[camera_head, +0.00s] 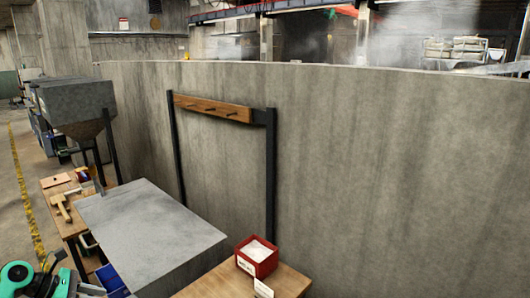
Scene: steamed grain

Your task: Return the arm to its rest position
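My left arm, with teal and black parts, shows at the bottom left corner. My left gripper (53,262) is partly in view there, beside the wooden workbench. Its black curved parts are small and cut by the frame, so I cannot tell whether it is open or shut. I see nothing clearly held in it. My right arm and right gripper are out of view.
A grey metal-topped table (150,232) stands in front of a curved concrete wall (400,170). A red box (257,258) with white contents sits on a wooden table (215,285). A wooden mallet (62,207) lies on the left workbench. A peg rack (212,108) stands against the wall.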

